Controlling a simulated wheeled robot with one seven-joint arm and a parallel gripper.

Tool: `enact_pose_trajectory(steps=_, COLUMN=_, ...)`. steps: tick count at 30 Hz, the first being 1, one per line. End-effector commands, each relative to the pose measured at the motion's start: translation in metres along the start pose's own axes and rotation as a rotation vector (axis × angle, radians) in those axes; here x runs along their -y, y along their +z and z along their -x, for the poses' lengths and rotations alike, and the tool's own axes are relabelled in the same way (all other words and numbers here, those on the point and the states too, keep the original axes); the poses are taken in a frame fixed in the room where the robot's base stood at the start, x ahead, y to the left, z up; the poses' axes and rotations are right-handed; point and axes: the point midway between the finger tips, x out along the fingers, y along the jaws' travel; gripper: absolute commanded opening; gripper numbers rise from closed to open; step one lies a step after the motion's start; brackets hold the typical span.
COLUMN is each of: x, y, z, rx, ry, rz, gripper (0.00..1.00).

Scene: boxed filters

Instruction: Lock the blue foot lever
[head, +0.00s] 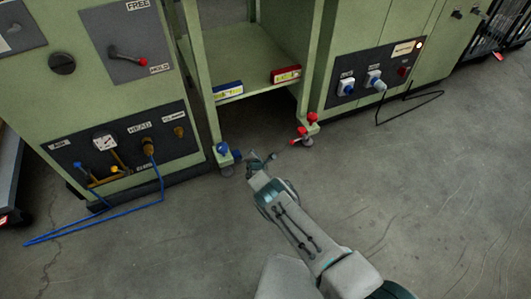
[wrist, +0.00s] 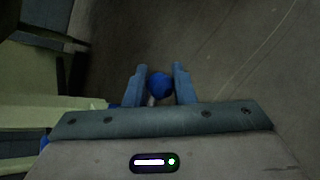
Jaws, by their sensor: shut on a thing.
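The blue foot lever (head: 236,155) is low on the left front leg of the green frame, near the floor. Its round blue knob (wrist: 159,87) shows in the wrist view between the two fingers of my gripper (wrist: 160,70). In the head view my gripper (head: 262,161) is low beside the left leg, just right of the blue foot. The fingers are shut on the knob. The lever's shaft is mostly hidden by my gripper, and its exact angle cannot be told.
A red foot lever (head: 298,141) is on the right front leg. A blue box (head: 228,90) and a red box (head: 286,74) sit at the shelf's front edge. A blue hose (head: 95,224) lies on the floor at left. The floor at right is mostly clear.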

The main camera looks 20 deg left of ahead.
Motion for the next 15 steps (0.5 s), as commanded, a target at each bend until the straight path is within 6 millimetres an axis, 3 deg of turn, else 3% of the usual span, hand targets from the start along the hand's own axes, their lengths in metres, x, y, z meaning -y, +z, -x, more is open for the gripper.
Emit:
enact_pose_trajectory(steps=4, x=-0.005, y=-0.013, z=0.001, rx=-0.025, ry=0.007, rz=-0.006, gripper=0.00)
enact_pose_trajectory(steps=15, x=-0.005, y=-0.018, z=0.002, rx=-0.033, ry=0.008, rz=-0.009, gripper=0.00)
